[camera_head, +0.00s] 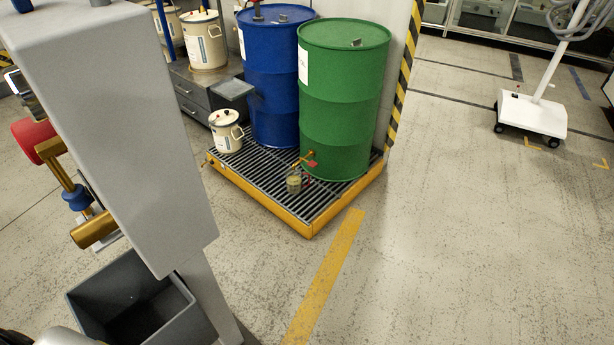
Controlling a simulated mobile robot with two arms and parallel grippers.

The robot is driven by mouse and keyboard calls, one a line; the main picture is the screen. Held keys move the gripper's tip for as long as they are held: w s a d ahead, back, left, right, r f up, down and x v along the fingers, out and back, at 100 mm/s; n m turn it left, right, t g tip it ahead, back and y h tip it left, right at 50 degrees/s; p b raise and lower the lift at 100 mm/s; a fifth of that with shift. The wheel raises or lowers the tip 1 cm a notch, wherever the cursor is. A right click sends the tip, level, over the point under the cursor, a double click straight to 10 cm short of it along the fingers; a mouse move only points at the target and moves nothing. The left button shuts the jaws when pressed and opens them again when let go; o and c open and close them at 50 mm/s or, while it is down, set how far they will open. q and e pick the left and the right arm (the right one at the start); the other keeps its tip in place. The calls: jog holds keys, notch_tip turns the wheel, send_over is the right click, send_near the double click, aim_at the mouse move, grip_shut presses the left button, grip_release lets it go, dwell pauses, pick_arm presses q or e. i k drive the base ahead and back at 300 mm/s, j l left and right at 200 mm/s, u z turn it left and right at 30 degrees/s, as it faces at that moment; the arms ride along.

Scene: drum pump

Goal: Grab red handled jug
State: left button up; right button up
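A small see-through jug (294,183) with yellowish contents stands on the grated pallet, at the front of the green drum (343,105). A bit of red shows at its right side, seemingly its handle; it is too small to make out clearly. The jug is just below the drum's brass tap (303,160), which has a red lever. Neither of my grippers is in view.
The yellow-edged pallet (273,206) also bears a blue drum (270,75) and a white lidded pot (226,132). A grey post (115,110) with brass taps and a grey bin (130,285) fill the left foreground. A white wheeled stand (530,115) is at right. The floor in the middle and right is clear.

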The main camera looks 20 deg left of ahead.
aim_at(294, 185)
jog(key=i+l+u, duration=0.1)
jog(key=i+l, duration=0.2)
jog(key=i, duration=0.25)
jog(key=i+l+u, duration=0.15)
jog(key=i+l, duration=0.15)
jog(key=i, duration=0.25)
jog(key=i+l+u, duration=0.1)
jog(key=i+l, duration=0.3)
jog(key=i, duration=0.15)
